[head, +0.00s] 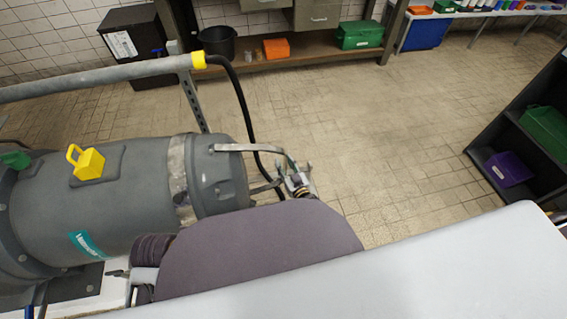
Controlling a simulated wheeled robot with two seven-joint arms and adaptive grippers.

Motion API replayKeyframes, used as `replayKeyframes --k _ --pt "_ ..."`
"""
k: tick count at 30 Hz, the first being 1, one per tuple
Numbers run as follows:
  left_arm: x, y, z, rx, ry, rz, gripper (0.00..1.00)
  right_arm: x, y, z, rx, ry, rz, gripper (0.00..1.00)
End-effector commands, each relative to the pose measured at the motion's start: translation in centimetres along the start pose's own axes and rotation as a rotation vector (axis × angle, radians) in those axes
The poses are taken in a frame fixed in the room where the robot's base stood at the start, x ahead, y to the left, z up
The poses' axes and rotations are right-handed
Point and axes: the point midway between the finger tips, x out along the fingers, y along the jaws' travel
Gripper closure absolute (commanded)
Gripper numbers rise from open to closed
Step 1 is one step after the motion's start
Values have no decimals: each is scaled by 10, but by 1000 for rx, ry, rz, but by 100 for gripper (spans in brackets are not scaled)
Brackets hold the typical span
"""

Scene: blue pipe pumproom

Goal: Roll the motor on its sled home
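The motor (100,200) is a large grey cylinder lying on its side at the left of the head view. It has a yellow lifting lug (86,161) on top and a teal label on its side. A grey pull handle (250,148) juts right from its end cap. My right gripper (295,166) is at the handle's outer bar, its fingertips apart on either side of the bar; contact cannot be made out. The sled is mostly hidden below the motor and behind my arm. My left gripper cannot be made out.
A grey pipe (110,78) with a yellow collar runs above the motor, and a black cable (240,100) hangs from it. A shelf (305,65) with bins stands at the back. A dark rack (530,120) stands right. The tiled floor between is clear.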

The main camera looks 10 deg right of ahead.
Motion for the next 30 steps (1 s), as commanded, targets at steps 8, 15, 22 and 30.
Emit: replayKeyframes --k 8,15,22,30 --pt "0 0 0 -1 -1 1 69 -22 0 1 0 -1 -1 65" --pt "0 0 1 -1 -1 1 69 -44 -1 1 0 -1 -1 65" --pt "0 0 1 -1 -1 1 69 -66 -2 0 0 0 -2 65" --pt "0 0 1 -1 -1 1 69 -92 -2 1 0 -1 -4 65"
